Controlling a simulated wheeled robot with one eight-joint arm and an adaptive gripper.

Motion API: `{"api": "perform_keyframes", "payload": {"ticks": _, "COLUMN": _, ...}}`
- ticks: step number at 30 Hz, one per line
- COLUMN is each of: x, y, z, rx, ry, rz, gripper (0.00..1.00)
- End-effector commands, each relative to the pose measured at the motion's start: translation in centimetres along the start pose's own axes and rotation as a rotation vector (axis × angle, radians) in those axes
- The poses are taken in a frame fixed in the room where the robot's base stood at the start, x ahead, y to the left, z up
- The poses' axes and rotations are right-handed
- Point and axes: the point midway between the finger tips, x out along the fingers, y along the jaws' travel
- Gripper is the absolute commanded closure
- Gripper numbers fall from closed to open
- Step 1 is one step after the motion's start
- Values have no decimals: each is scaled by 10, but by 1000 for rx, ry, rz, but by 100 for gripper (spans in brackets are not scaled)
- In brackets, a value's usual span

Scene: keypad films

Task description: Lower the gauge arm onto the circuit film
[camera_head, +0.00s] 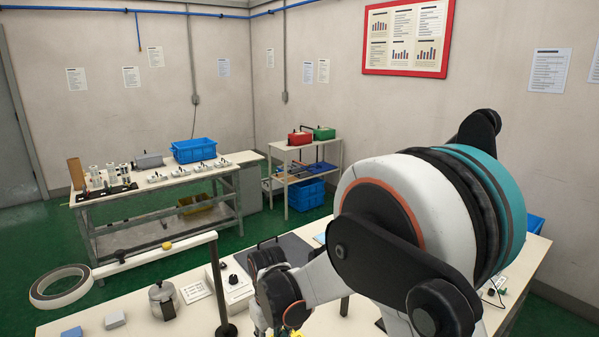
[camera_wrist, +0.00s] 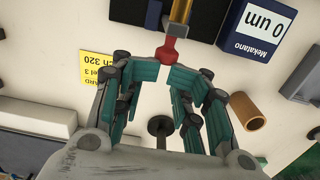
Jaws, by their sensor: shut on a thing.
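In the wrist view, my gripper (camera_wrist: 168,70) has its fingertips closed around the lower end of a red knob-like part (camera_wrist: 172,50). The red part joins a gold-coloured rod (camera_wrist: 181,12) running to the top edge; I take these to be the gauge arm's handle. A dark blue display box (camera_wrist: 256,28), reading "0 um" upside down, stands to the right of it. In the head view, my arm hides most of the gripper and the red part. I cannot make out the circuit film for certain.
In the wrist view are a yellow label (camera_wrist: 97,67), a brown tube (camera_wrist: 247,110) and a dark round-topped post (camera_wrist: 160,127). In the head view, a black post (camera_head: 218,285) carries a pale horizontal bar (camera_head: 150,255). A metal pot (camera_head: 163,299) stands on the pale worktable.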

Motion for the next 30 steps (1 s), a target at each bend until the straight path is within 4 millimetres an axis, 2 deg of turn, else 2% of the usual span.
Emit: {"api": "perform_keyframes", "payload": {"ticks": 30, "x": -96, "y": 0, "z": 1, "rx": -1, "ry": 2, "rz": 1, "gripper": 100}}
